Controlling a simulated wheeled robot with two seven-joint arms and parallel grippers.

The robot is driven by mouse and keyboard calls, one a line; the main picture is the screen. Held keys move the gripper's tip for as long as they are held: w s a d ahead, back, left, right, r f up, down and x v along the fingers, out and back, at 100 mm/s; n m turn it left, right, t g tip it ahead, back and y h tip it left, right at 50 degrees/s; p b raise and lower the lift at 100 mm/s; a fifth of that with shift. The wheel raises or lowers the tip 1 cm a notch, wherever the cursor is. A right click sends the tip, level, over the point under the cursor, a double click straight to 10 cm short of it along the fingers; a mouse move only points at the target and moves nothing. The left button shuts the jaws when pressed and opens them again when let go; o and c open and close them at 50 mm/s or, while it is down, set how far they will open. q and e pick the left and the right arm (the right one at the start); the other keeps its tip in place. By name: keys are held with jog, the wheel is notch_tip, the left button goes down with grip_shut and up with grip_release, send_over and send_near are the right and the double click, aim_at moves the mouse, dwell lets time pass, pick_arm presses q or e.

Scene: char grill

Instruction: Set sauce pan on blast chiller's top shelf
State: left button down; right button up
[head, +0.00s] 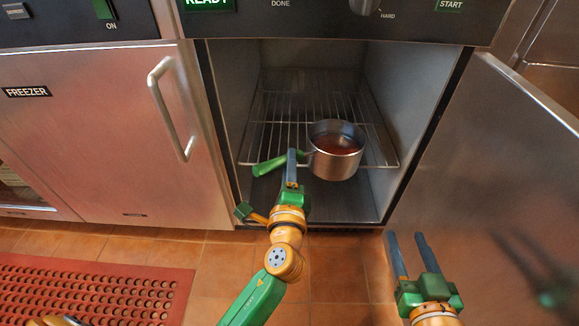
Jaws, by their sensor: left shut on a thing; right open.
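A small steel sauce pan (336,165) with reddish-brown sauce in it is at the front of the blast chiller's top wire shelf (384,140). Its green handle (270,167) points left. The pan looks upright, and its front overhangs the shelf's front edge; whether it rests on the wires I cannot tell. My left gripper (291,158) is shut on the pan's handle, close to the pan, in front of the shelf. My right gripper (412,246) is open and empty, low at the right, in front of the open chiller door.
The chiller door (490,160) stands open at the right. The closed freezer door (90,125) with a curved handle (170,108) is at the left. A control panel (320,12) runs above the opening. A red mat (90,290) lies on the tiled floor. The shelf behind the pan is clear.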

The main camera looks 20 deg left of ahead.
pick_arm(q)
jog(key=c, duration=0.6)
grip_release()
jog(key=s+d+f+n+g+h, duration=0.2)
jog(key=s+n+h, duration=0.6)
jog(key=n, duration=0.7)
jog(key=shift+s+f, duration=0.15)
jog(key=shift+s, duration=0.9)
jog(key=shift+f+g, duration=0.15)
jog(key=shift+g, duration=0.15)
